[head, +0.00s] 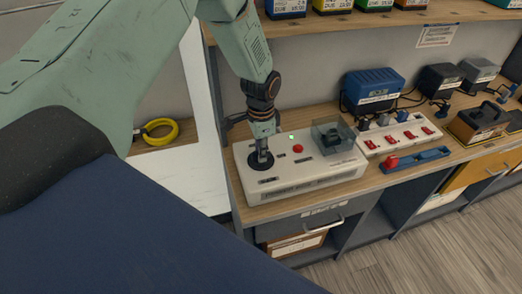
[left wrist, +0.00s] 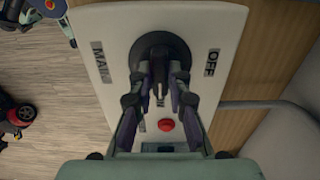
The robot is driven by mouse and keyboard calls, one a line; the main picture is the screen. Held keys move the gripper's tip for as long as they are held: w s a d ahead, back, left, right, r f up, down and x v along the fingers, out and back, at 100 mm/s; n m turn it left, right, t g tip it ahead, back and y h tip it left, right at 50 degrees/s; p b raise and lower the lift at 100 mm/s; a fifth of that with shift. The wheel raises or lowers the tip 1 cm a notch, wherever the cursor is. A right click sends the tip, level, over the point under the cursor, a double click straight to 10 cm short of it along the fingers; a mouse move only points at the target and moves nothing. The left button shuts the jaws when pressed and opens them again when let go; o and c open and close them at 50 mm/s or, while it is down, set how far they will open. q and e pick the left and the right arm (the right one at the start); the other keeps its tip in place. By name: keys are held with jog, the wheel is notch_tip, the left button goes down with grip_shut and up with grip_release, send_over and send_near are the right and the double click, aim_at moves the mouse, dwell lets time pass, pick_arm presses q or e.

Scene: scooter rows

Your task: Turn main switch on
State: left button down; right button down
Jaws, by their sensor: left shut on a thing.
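The main switch is a black round rotary knob (left wrist: 160,62) on a white control box (head: 325,172) that lies on the wooden bench. My left gripper (head: 262,158) points down onto the knob. In the left wrist view its two fingers (left wrist: 159,85) are closed around the knob's narrow grip, which they partly hide. A red button (head: 298,149) sits beside the knob on the box. My right gripper is not in view.
A clear-covered black part (head: 333,137) is on the box's right end. A power strip (head: 400,138) with red switches, a blue tray (head: 417,160) and a blue charger (head: 373,88) stand to the right. A yellow cable coil (head: 160,131) lies left. A shelf runs above.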

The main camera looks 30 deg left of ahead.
pick_arm(q)
jog(key=shift+w+r, duration=0.2)
jog(key=shift+w, duration=0.05)
jog(key=c, duration=1.7)
grip_release()
jog(key=shift+c, duration=0.2)
jog(key=o, duration=0.5)
jog(key=shift+s, duration=0.2)
jog(key=shift+c, duration=0.2)
jog(key=shift+f, duration=0.1)
notch_tip(320, 180, up, 12)
jog(key=shift+s, duration=0.1)
